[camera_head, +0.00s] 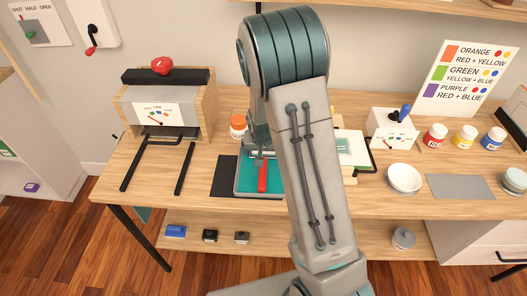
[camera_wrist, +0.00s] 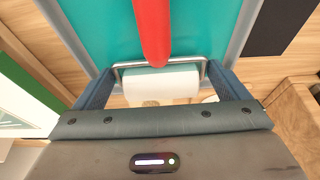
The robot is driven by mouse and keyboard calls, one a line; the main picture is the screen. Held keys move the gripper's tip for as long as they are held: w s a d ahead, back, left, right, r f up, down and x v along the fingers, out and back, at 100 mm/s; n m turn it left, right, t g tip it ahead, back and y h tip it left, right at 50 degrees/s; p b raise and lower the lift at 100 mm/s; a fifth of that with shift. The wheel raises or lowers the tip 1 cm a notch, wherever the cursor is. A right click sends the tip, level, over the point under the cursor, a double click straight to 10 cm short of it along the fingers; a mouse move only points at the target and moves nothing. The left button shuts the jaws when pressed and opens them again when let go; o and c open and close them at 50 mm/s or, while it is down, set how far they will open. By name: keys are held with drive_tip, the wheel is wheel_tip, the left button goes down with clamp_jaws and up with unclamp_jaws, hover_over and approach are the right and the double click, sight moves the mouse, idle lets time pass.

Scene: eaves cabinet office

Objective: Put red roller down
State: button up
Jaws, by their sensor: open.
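The red roller has a red handle (camera_head: 262,178) that lies over the teal tray (camera_head: 242,186), pointing toward the front of the table. In the wrist view the red handle (camera_wrist: 152,30) shows above a wire frame and a pale roller head (camera_wrist: 160,82), with the teal tray (camera_wrist: 95,25) beneath. My gripper (camera_wrist: 160,74) is open, with one finger on each side of the roller head and frame. I see gaps beside the frame. In the head view my arm hides part of the tray, and my gripper is largely hidden.
A press-like device with a red knob (camera_head: 161,66) stands at the left. An orange-lidded jar (camera_head: 238,124) is close behind the tray. A white bowl (camera_head: 404,178), a grey mat (camera_head: 460,187) and several paint jars (camera_head: 434,136) are at the right. A dark mat (camera_head: 224,176) lies left of the tray.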

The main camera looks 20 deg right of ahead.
drive_tip(key=v, duration=1.2)
drive_tip(key=s+r+n, duration=0.1)
drive_tip(key=s+r, duration=0.2)
drive_tip(key=s, duration=0.4)
drive_tip(key=s+r+n, duration=0.1)
drive_tip(key=s+r, duration=0.2)
drive_tip(key=s, duration=0.4)
drive_tip(key=s+r+n+y, duration=0.1)
drive_tip(key=s+r, duration=0.2)
drive_tip(key=s, duration=0.5)
drive_tip(key=shift+g, duration=0.3)
drive_tip(key=shift+a+r, duration=0.1)
drive_tip(key=shift+r, duration=0.05)
